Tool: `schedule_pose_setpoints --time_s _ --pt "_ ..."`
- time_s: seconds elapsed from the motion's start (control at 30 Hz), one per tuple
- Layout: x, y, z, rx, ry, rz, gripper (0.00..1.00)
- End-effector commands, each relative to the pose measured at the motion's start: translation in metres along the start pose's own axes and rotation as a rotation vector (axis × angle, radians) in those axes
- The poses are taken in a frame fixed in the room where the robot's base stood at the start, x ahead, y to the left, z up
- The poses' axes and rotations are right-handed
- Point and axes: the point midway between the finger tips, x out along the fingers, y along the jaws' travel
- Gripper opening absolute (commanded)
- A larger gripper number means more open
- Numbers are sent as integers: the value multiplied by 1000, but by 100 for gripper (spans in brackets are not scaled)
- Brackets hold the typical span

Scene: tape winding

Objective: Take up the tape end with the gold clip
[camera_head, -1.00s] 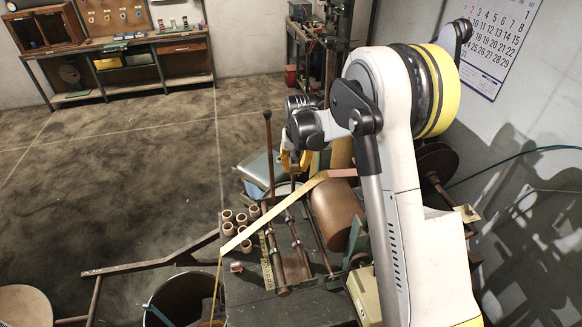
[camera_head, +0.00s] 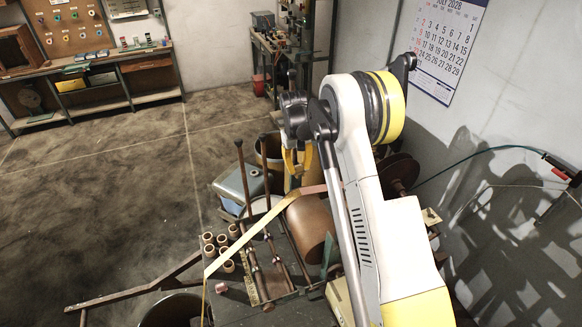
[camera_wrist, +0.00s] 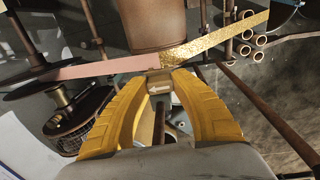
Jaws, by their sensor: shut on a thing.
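The gold tape (camera_head: 250,229) rises from the lower left over the bench to near my gripper (camera_head: 292,172), where a pink stretch (camera_head: 316,189) carries on to the right. In the wrist view the gold tape (camera_wrist: 218,40) and the pink tape (camera_wrist: 88,69) meet just beyond my gripper (camera_wrist: 155,76). Its yellow fingers are closed on a small tan-gold piece (camera_wrist: 158,87), which looks like the gold clip. How the piece joins the tape is hard to make out.
A large brown roller (camera_head: 311,226) stands beside the tape. Several small tan rings (camera_head: 222,240) sit on the bench. Upright rods (camera_head: 241,185) rise near the tape. A dark bin (camera_head: 170,311) stands at the front. The floor at left is clear.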

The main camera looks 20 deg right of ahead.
Motion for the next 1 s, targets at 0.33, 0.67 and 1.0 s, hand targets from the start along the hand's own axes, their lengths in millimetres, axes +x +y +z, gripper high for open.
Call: schedule_pose_setpoints --time_s 0.33,0.67,1.0 --pt "39 0 0 1 1 0 9" --pt "71 0 0 2 1 0 9" --pt "82 0 0 2 1 0 9"
